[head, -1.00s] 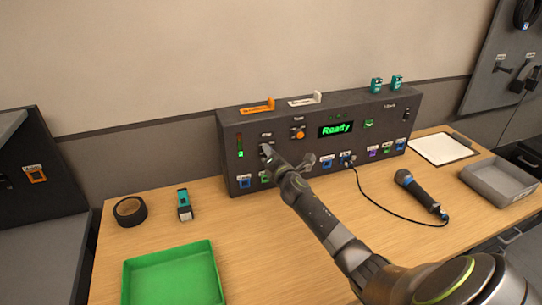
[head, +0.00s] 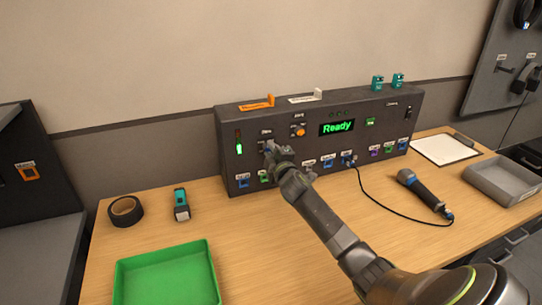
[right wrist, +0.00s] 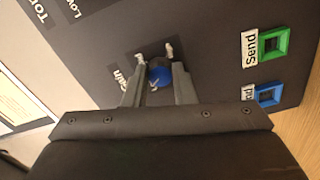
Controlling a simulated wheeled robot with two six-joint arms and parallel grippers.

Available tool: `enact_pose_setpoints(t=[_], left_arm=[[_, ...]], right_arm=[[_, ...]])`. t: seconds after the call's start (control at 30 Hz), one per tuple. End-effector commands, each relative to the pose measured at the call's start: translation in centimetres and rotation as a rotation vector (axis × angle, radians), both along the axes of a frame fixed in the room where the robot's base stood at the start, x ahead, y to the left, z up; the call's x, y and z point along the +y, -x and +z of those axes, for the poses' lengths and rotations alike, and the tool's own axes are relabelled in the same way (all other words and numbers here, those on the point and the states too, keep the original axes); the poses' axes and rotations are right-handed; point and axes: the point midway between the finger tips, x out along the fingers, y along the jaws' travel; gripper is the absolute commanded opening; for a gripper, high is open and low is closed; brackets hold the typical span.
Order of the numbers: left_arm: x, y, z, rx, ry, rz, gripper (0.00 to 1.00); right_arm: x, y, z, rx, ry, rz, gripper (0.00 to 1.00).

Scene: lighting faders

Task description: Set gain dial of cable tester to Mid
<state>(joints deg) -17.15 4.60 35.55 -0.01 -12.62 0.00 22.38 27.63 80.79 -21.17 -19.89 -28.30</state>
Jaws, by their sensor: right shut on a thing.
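The cable tester (head: 300,128) is a dark box at the back of the wooden table, with "Ready" in green on its display. Its gain dial (right wrist: 158,74) is a blue knob on the front panel, beside the printed label "Gain" (right wrist: 118,78). My right gripper (right wrist: 157,66) is shut on the dial, one finger on each side. In the head view the right gripper (head: 268,149) is at the panel's left part and hides most of the dial. The dial's pointer and position marks cannot be read clearly. My left gripper is not in view.
Coloured sockets line the panel's lower edge, with a cable running to a microphone (head: 424,192). An orange knob (head: 298,131) sits right of the gripper. A green tray (head: 168,277), black tape (head: 125,211) and a grey tray (head: 505,182) lie on the table.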

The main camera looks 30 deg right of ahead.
Motion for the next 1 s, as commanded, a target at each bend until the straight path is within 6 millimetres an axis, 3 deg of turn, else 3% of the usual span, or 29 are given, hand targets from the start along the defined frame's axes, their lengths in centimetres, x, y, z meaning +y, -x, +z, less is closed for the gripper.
enact_pose_setpoints(t=[1.0], left_arm=[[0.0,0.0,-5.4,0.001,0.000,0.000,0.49]], right_arm=[[0.1,0.0,-0.7,-0.220,-0.934,-0.004,0.01]])
